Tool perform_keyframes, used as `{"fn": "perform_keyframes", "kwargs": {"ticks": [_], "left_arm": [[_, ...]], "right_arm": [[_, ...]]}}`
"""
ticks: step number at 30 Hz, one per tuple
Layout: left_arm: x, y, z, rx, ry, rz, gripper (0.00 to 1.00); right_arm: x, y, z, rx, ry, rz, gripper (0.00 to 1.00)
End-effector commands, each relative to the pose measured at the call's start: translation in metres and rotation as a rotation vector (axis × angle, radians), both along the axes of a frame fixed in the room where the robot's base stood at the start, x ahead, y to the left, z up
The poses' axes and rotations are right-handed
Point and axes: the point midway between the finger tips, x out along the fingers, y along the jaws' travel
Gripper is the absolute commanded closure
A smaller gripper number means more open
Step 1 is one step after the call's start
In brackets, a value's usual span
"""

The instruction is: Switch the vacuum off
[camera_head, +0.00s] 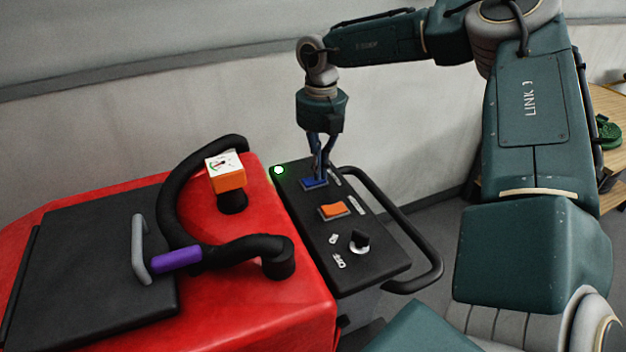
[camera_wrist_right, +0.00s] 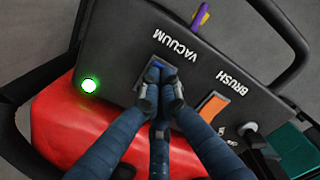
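The vacuum switch is a blue rocker (camera_head: 314,184) on the black control panel (camera_head: 375,262) of the red machine. In the right wrist view the blue rocker (camera_wrist_right: 153,73) sits beside the label VACUUM, partly hidden by my fingertips. A round green light (camera_head: 278,170) glows at the panel's corner, and it also shows in the wrist view (camera_wrist_right: 89,85). My right gripper (camera_head: 318,176) points down at the blue rocker, its fingers drawn together with nothing held. The fingertips (camera_wrist_right: 161,93) are at the rocker's edge; I cannot tell whether they touch it. My left gripper is not in view.
An orange rocker (camera_head: 333,210) labelled BRUSH and a black knob (camera_head: 359,241) share the panel. A black handle bar (camera_head: 425,255) rings its outer side. A black hose (camera_head: 172,190) and an orange-and-white gauge box (camera_head: 226,172) stand on the red body. A wall is behind.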

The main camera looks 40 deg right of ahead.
Motion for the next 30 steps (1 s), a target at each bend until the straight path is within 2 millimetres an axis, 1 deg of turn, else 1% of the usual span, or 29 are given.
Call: {"fn": "perform_keyframes", "kwargs": {"ticks": [6,11,14,30], "left_arm": [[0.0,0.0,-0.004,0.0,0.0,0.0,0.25],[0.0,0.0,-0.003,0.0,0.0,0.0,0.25],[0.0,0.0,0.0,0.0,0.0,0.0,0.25],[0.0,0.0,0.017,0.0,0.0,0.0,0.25]], "right_arm": [[0.0,0.0,-0.005,0.0,0.001,0.0,1.0],[-0.001,0.0,-0.003,0.001,0.003,0.0,1.0],[-0.001,0.0,0.002,0.001,0.003,0.0,1.0],[0.0,0.0,0.048,-0.001,0.0,0.001,1.0]]}}
